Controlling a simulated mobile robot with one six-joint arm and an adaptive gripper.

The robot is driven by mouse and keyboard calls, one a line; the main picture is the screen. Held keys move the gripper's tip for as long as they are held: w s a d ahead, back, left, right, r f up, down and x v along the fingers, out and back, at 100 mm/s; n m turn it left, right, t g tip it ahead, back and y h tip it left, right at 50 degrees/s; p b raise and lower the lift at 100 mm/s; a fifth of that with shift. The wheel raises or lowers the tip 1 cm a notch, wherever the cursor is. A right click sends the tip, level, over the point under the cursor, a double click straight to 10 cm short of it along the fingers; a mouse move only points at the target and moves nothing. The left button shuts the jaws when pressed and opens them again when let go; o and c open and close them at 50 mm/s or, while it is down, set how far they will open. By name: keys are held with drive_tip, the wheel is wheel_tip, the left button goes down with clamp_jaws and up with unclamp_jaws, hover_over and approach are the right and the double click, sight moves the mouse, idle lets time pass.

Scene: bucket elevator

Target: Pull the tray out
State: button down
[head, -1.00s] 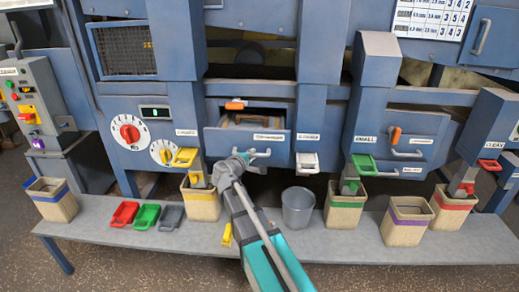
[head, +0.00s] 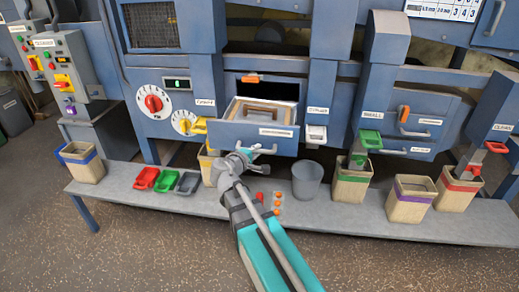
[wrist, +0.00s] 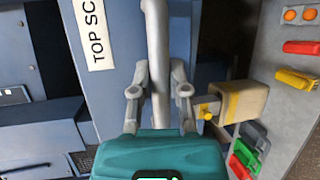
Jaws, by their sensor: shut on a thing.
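The tray (head: 224,131) is a blue drawer in the middle of the machine, standing out of its opening with its top open. A pale, wood-framed insert (head: 242,109) shows inside it. My gripper (head: 248,152) is shut on the tray's grey bar handle (head: 268,151). In the wrist view, the fingers (wrist: 158,88) sit on either side of the handle bar (wrist: 157,45). The blue tray front with a white label reading "TOP SC" (wrist: 93,35) is just beyond.
An orange latch (head: 250,79) sits above the tray opening. Below, a grey bench (head: 340,219) holds tan buckets (head: 352,187), a grey bucket (head: 307,181) and small red, green and grey trays (head: 146,179). Open floor (head: 150,250) lies in front of the bench.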

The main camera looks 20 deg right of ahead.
drive_tip(key=shift+w+a, duration=0.2)
drive_tip(key=shift+w, duration=0.05)
drive_tip(key=c, duration=0.7)
unclamp_jaws()
drive_tip(key=shift+o, duration=0.5)
drive_tip(key=shift+d, duration=0.15)
drive_tip(key=shift+s, duration=0.1)
